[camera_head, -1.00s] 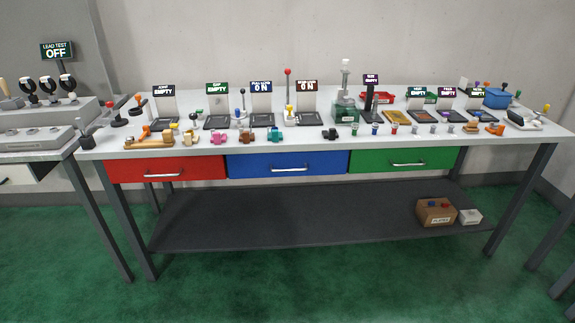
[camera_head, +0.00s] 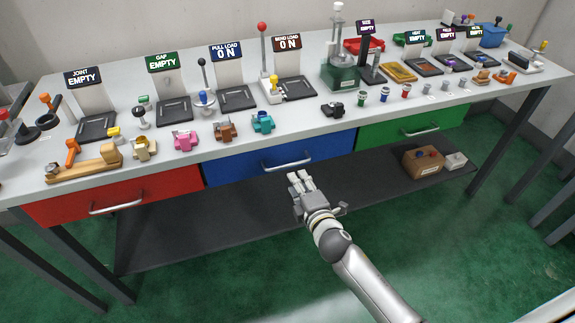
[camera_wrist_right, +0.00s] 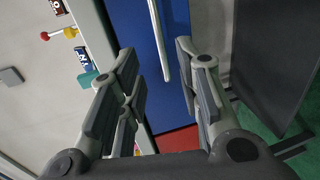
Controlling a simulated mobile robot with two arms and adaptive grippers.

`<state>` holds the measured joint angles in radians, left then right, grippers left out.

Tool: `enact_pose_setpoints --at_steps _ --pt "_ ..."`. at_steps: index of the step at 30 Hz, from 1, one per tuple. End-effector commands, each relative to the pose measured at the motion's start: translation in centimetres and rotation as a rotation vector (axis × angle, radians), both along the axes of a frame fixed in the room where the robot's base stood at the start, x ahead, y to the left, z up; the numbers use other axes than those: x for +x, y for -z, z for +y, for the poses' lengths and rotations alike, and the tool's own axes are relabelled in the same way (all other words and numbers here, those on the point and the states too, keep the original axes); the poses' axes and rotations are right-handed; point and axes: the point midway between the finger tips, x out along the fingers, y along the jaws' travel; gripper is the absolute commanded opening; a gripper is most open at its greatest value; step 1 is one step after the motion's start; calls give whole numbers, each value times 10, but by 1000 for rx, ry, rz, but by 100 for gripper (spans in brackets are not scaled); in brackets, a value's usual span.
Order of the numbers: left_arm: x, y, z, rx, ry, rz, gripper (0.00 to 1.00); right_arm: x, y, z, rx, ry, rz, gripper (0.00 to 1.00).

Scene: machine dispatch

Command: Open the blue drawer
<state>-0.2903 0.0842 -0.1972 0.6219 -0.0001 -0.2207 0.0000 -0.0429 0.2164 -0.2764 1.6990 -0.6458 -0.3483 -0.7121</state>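The blue drawer (camera_head: 240,169) is closed under the middle of the table, between the red and green drawers. Its silver bar handle (camera_head: 287,162) runs across its front. My right gripper (camera_head: 300,178) is just below and in front of this handle in the head view. In the right wrist view, the blue drawer front (camera_wrist_right: 176,60) lies ahead, and the handle (camera_wrist_right: 159,38) runs between the directions of the two open fingers (camera_wrist_right: 160,75). The fingers hold nothing, and the handle appears beyond their tips. My left gripper is not in view.
The red drawer (camera_head: 150,190) and green drawer (camera_head: 385,132) are closed on either side. Fixtures and small coloured parts stand along the tabletop (camera_head: 310,117). A dark lower shelf (camera_head: 240,215) holds a cardboard box (camera_head: 423,163). Green floor is clear in front.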

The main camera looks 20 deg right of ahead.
Motion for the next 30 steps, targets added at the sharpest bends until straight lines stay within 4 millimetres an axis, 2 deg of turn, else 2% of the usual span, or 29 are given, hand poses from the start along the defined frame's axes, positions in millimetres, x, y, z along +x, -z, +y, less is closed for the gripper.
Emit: enact_pose_setpoints --at_steps 3,8,13,18,23,30 --pt "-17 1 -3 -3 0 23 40 14 2 1 1 0 -2 32" --pt "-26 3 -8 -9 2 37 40 41 8 2 3 1 -2 32" --pt "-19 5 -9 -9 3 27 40 69 15 3 4 1 0 32" --pt "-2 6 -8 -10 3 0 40 89 20 3 4 2 1 32" --pt "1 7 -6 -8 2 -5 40 98 21 3 4 1 1 32" --pt "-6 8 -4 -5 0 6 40 101 22 4 5 1 1 32"
